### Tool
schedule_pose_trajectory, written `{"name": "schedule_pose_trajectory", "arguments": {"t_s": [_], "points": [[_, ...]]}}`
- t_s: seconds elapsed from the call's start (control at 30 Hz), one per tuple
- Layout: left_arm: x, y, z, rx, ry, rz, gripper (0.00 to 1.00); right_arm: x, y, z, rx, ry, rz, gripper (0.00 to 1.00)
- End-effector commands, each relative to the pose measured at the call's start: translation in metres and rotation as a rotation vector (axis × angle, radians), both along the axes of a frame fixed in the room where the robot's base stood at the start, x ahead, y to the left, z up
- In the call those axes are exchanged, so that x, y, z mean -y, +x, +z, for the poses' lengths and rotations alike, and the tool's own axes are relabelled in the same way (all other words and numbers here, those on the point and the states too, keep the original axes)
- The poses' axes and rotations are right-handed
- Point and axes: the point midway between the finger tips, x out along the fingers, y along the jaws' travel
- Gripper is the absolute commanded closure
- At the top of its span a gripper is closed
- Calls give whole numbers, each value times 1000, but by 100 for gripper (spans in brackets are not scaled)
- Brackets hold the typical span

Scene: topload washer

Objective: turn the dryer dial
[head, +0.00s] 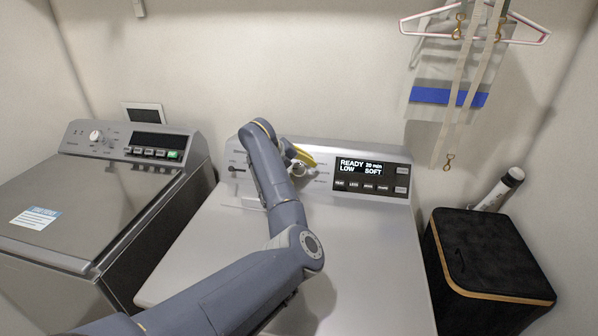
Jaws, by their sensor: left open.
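The machine in the middle (365,240) has a grey control panel along its back with a lit display (361,166) reading READY, LOW, 20 min and SOFT. A small round silver dial (298,170) shows in part on this panel, left of the display. My left gripper (300,159), with yellow on it, is at the panel by this dial. It is open, but its fingers are small and partly hidden by my arm. I cannot tell whether they touch the dial. My right gripper is out of view.
A second machine (75,205) stands at the left with its own white dial (95,136) and buttons. A black box (490,255) with a wooden rim stands at the right. Hangers (475,28) and straps hang on the back wall. The middle machine's top is clear right of my arm.

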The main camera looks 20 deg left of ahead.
Motion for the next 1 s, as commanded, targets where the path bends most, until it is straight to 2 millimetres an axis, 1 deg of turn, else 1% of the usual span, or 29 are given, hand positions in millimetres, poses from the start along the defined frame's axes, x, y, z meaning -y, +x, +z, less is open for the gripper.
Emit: {"name": "schedule_pose_trajectory", "arguments": {"t_s": [0.17,0.27,0.37,0.7,0.9,1.0], "points": [[0,0,2,1,0,-1,30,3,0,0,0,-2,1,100],[-3,-3,6,1,1,0,30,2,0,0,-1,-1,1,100],[-7,-9,14,2,2,1,30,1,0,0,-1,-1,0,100],[-28,-39,55,3,2,2,30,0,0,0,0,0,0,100],[-37,-52,74,2,1,3,30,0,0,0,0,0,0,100],[-41,-57,80,0,2,2,30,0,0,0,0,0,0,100]]}}
